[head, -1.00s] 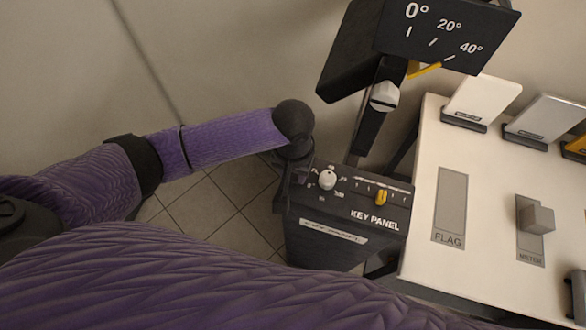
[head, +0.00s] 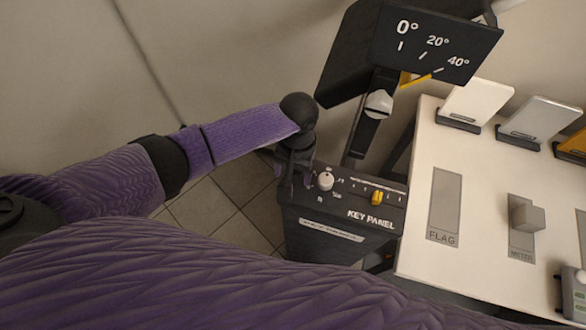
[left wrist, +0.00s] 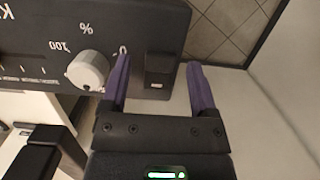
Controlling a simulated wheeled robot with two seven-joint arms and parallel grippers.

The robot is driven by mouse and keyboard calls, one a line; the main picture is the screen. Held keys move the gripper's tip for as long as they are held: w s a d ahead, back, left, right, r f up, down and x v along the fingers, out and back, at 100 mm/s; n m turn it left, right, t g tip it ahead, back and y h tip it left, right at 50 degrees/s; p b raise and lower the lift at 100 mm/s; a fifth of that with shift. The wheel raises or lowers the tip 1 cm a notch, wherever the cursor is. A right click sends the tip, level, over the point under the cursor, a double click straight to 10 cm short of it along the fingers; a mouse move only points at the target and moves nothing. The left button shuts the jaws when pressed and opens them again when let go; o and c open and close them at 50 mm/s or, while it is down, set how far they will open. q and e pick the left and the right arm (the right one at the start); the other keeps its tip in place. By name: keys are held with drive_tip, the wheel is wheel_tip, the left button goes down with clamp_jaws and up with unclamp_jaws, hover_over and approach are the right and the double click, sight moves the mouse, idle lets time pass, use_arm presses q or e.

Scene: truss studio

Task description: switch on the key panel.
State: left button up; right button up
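The key panel (head: 330,243) is a dark box with a sloped top, in the middle of the head view. It has a white knob (head: 326,181), a yellow slider (head: 377,197) and white marks. My left gripper (head: 292,184) is at the panel's left end and hides that corner. In the left wrist view my left gripper (left wrist: 160,85) is open, with a purple finger on either side of a small black switch block (left wrist: 160,66). The white knob (left wrist: 88,70) is just left of the fingers. I cannot tell whether a finger touches the block. My right gripper is not in view.
A black angle display (head: 400,55) with a yellow pointer stands behind the panel. To the right is a pale table (head: 480,190) with a FLAG strip (head: 444,205), a grey METER block (head: 526,216) and upright plates (head: 475,103). Tiled floor shows left of the panel.

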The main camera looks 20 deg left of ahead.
sight(295, 171)
use_arm(q)
wheel_tip(295, 171, up, 10)
drive_tip(key=w+p, duration=0.1)
drive_tip(key=p, duration=0.1)
drive_tip(key=shift+w+p, duration=0.3)
drive_tip(key=shift+p, duration=0.1)
drive_tip(key=shift+f, duration=0.15)
